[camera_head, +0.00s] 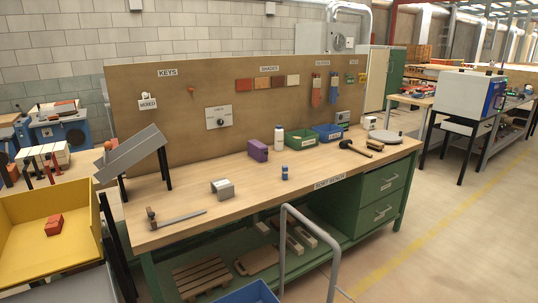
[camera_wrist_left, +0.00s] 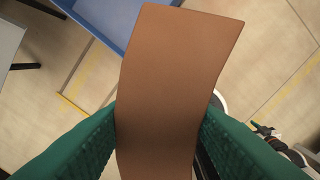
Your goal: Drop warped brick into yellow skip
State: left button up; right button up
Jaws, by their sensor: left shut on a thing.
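My left gripper (camera_wrist_left: 160,122) shows in the left wrist view, its green fingers shut on the two sides of a brown brick (camera_wrist_left: 178,75). The brick's long sides look bowed, as a warped brick's do. It is held up above the floor, and its lower end runs out of the picture. Neither gripper shows in the head view. The yellow skip (camera_head: 22,245) is at the lower left of the head view, with an orange-red brick (camera_head: 54,224) lying in it. The skip does not show clearly in the left wrist view.
A blue container (camera_wrist_left: 105,18) lies below the held brick, at the top of the wrist view. A workbench (camera_head: 250,187) with a grey ramp (camera_head: 133,153) stands right of the skip. A grey rail (camera_head: 310,222) rises in front of the bench. Open floor lies to the right.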

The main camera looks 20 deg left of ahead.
aim_at(48, 222)
jog(key=k+j, duration=0.1)
jog(key=j, duration=0.5)
jog(key=k+j, duration=0.1)
jog(key=j, duration=0.45)
jog(key=k+j, duration=0.1)
jog(key=j, duration=0.5)
jog(key=k+j, duration=0.1)
jog(key=j, duration=0.5)
